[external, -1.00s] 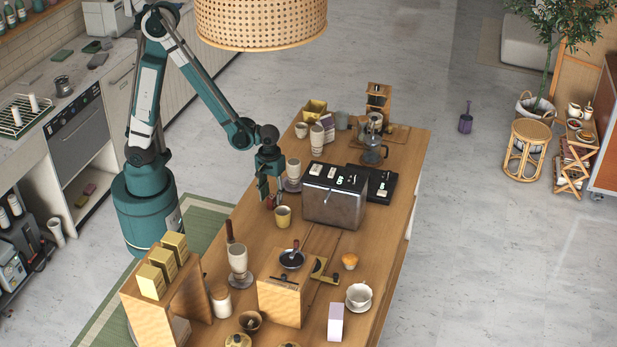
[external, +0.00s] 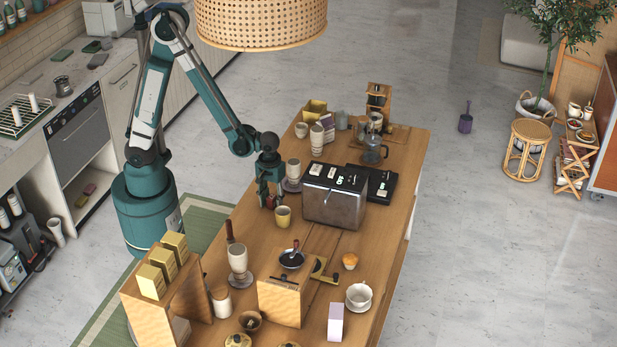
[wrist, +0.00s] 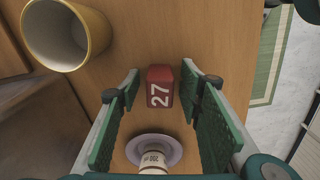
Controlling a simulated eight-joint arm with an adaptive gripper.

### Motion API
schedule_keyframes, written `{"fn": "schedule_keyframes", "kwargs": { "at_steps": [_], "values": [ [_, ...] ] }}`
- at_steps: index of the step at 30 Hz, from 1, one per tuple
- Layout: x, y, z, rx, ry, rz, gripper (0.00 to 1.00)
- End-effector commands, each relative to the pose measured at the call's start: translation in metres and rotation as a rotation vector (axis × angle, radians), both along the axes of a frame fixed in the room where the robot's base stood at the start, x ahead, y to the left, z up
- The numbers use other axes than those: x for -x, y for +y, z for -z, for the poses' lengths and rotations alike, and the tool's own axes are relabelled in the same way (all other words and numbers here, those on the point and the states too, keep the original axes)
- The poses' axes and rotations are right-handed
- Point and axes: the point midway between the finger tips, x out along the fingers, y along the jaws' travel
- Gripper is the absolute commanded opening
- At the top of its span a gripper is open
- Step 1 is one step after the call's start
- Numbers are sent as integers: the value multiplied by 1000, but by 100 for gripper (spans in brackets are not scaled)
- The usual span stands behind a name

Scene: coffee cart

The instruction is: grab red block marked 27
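The red block (wrist: 160,88) marked with a white 27 stands on the wooden table in the wrist view. In the external view it shows only as a small red patch (external: 268,202) under my gripper. My gripper (wrist: 163,85) is open, pointing down, with its two green finger pads on either side of the block. The pads look apart from the block, with wood showing between. In the external view my gripper (external: 269,196) is low over the table's left edge.
A yellow mug (wrist: 66,35) stands close by at the upper left of the wrist view, and right of my gripper in the external view (external: 283,217). A toaster (external: 334,199) is further right.

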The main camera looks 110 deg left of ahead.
Motion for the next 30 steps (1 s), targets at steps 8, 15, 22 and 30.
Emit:
{"fn": "schedule_keyframes", "kwargs": {
  "at_steps": [8,15,22,30],
  "values": [
    [0,0,0,0,0,0,8],
    [0,0,0,0,0,0,7],
    [0,0,-3,0,0,0,7],
    [0,0,-18,0,0,0,7]
  ]
}}
